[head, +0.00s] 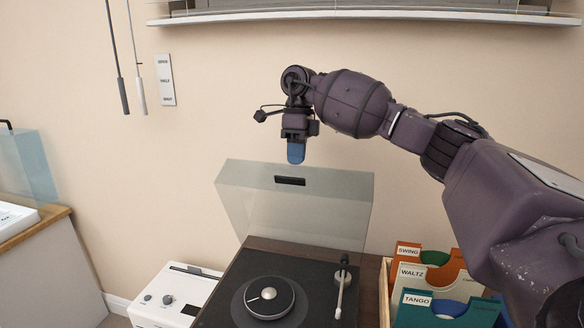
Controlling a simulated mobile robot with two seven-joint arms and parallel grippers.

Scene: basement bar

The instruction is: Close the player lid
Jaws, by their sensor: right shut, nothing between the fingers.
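The record player (222,311) stands at the bottom middle of the head view, with a round platter (268,297) and a tonearm at its right. Its clear lid (300,212) stands raised at the back, with a dark handle (290,181) near its upper edge. My right gripper (296,155) points down in front of the wall, just above the lid's top edge in the picture. Its blue fingertips are shut and hold nothing. Whether they touch the lid cannot be told; a small gap shows. My left gripper is not in view.
A wooden crate with record sleeves marked Swing, Waltz and Tango (412,300) stands right of the player. A white device (177,297) stands at its left. A wooden counter (36,226) is at far left. A shelf (370,14) runs along the wall above.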

